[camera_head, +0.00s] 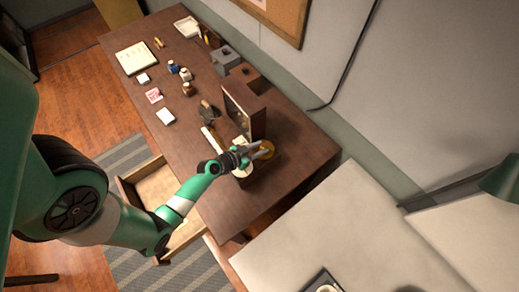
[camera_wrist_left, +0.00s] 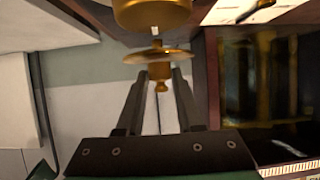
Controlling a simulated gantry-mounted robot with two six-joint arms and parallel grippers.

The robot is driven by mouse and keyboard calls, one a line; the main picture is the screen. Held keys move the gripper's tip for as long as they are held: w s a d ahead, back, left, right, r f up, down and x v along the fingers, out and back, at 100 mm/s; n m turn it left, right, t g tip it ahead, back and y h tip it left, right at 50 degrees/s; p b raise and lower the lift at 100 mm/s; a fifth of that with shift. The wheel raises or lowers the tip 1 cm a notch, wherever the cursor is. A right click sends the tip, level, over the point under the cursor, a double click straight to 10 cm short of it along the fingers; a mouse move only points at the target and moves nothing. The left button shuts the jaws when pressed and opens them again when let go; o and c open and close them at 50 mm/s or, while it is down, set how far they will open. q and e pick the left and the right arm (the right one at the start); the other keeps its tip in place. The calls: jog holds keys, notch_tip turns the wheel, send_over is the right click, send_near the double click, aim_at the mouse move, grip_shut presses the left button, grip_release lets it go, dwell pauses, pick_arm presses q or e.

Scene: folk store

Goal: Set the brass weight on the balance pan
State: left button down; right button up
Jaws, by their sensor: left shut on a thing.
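My left gripper (camera_head: 259,149) is over the near end of the dark wooden desk. In the left wrist view its fingers (camera_wrist_left: 162,82) are shut on the small knobbed brass weight (camera_wrist_left: 160,72). A thin brass disc (camera_wrist_left: 158,54), which looks like the balance pan, shows edge-on at the fingertips. I cannot tell whether weight and disc touch. A larger brass cylinder (camera_wrist_left: 155,13) lies beyond, cut by the frame's top edge. In the head view a round brass piece (camera_head: 267,151) shows beside the fingers, partly hidden. My right gripper is not in view.
A dark upright case (camera_head: 243,110) stands close beside the gripper, filling the right of the wrist view (camera_wrist_left: 265,90). Small jars (camera_head: 187,75), papers (camera_head: 166,117) and an open book (camera_head: 136,58) lie farther along the desk. An open drawer (camera_head: 155,185) juts out at the front.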

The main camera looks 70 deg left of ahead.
pick_arm(q)
jog(key=shift+f, duration=0.1)
jog(key=shift+f, duration=0.15)
jog(key=c, duration=0.5)
grip_release()
jog(key=shift+c, duration=0.2)
jog(key=shift+r, duration=0.2)
jog(key=shift+s, duration=0.15)
jog(key=b+v, duration=0.1)
jog(key=v, duration=0.9)
jog(key=shift+s, duration=0.3)
jog(key=shift+s+d+r, duration=0.3)
jog(key=shift+s+r, duration=0.1)
jog(key=shift+r, duration=0.05)
